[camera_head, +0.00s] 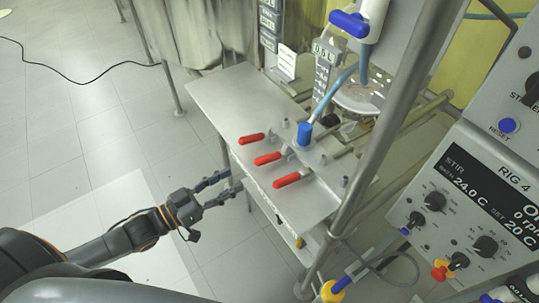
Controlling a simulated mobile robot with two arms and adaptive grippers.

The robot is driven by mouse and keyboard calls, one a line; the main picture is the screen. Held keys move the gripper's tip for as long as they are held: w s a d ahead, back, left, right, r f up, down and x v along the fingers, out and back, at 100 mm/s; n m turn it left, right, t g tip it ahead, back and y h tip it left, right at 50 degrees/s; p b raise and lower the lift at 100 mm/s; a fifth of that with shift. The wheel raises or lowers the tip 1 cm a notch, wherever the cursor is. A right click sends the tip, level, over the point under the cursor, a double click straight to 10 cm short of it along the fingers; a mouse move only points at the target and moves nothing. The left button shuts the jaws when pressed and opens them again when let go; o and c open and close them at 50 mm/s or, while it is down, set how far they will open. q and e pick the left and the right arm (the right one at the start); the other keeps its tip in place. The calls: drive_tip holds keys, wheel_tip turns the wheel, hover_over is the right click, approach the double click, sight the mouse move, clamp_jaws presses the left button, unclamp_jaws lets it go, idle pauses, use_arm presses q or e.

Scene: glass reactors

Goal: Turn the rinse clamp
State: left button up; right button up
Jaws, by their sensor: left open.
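Three clamps with red handles stand on a grey metal plate (222,92) in the middle of the view: a far one (251,138), a middle one (267,158) and a near one (292,179). I cannot tell which, if any, is the rinse clamp, as no label shows on them. My left gripper (234,181) is open and empty, just left of the plate's front edge and apart from the handles. Its fingers point right toward the plate. My right gripper is not in view.
A blue fitting (304,134) with a pale blue hose (339,84) stands behind the handles. A steel post (388,126) rises right of the plate. A control panel marked RIG 4 (466,163) is at the right. The tiled floor (90,110) at the left is mostly clear.

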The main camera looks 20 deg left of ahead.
sight(280, 152)
use_arm(q)
drive_tip(key=x, duration=1.2)
drive_tip(key=shift+w+p, duration=0.1)
drive_tip(key=shift+p, duration=0.2)
clamp_jaws()
